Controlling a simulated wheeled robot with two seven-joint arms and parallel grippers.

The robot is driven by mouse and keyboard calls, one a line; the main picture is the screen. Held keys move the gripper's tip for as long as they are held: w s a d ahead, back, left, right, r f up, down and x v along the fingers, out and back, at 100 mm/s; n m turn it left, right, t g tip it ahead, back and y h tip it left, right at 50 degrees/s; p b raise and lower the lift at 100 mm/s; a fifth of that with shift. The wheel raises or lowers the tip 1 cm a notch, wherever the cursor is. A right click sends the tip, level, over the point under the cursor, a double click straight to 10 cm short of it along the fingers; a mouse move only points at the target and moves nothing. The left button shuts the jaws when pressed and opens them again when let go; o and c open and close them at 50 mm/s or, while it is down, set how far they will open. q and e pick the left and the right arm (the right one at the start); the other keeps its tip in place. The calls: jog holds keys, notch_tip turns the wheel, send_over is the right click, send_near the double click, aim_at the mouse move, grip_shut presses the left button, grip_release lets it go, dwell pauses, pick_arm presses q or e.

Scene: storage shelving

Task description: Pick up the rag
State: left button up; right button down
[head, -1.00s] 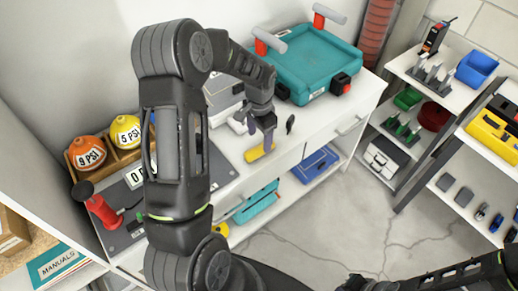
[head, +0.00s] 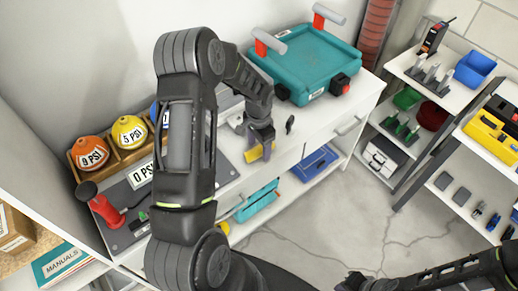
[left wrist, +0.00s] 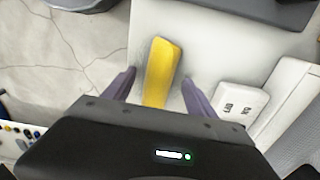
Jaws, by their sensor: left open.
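The rag (left wrist: 161,72) is a narrow yellow strip lying on the white counter. In the left wrist view it lies between the two spread fingers of my left gripper (left wrist: 158,80), with a gap on each side. Its near end runs behind the gripper body. In the head view only part of the rag (head: 253,154) shows beneath my left gripper (head: 264,146), which is open and points down at it. My right gripper (head: 357,283) is at the bottom edge of the head view, away from the rag; its jaws are unclear.
A teal case (head: 305,65) with red-ended handles stands on the counter behind. A white switch box (left wrist: 240,101) is right of the rag in the left wrist view. Yellow and orange domes (head: 90,153) sit in a wooden rack at left. The floor (head: 330,230) is clear.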

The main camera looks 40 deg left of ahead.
pick_arm(q)
jog(key=shift+c, duration=0.5)
jog(key=c, duration=1.3)
